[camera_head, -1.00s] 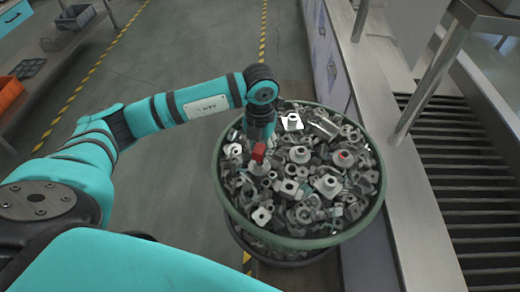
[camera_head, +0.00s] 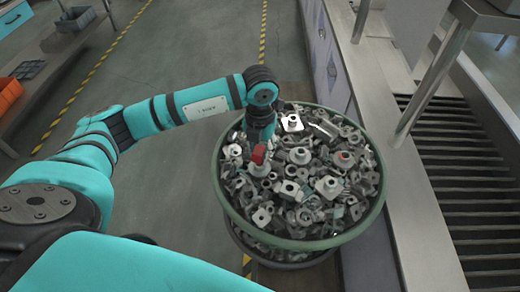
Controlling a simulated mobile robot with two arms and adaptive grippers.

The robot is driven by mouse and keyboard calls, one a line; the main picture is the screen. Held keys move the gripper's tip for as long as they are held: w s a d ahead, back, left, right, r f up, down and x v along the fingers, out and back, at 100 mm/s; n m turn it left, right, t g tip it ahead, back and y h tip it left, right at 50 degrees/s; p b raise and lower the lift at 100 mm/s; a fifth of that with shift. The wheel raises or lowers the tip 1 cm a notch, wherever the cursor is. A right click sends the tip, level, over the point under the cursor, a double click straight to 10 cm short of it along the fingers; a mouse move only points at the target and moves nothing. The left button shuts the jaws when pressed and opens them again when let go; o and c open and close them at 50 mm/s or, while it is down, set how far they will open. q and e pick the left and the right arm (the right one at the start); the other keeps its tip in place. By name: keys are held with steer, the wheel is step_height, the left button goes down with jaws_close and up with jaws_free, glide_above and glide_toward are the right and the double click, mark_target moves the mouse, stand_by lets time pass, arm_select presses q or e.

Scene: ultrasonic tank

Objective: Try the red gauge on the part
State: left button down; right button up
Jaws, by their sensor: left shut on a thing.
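The red gauge (camera_head: 258,155) shows as a small red block under my left gripper (camera_head: 259,143), in the left half of the round bin. The left gripper points down and is shut on the gauge. Its fingers are mostly hidden by the wrist. A pale flanged metal part (camera_head: 260,169) lies right below the gauge. I cannot tell whether the gauge touches it or sits in its hole. My right gripper is not in view.
The green-rimmed round bin (camera_head: 296,245) is full of loose grey metal parts. One part (camera_head: 344,156) at the right shows a red spot. A metal counter (camera_head: 372,120) and a slatted conveyor (camera_head: 465,190) stand to the right. Open floor (camera_head: 170,190) lies left.

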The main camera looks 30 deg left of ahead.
arm_select(q)
steer(key=shift+f+b, duration=0.3)
steer(key=shift+f, duration=0.1)
stand_by(1.2)
steer(key=shift+r, duration=0.1)
steer(key=shift+r+p, duration=0.8)
steer(key=shift+r, duration=0.7)
steer(key=shift+r+p, duration=1.1)
steer(key=shift+r, duration=0.95)
steer(key=shift+f, duration=0.1)
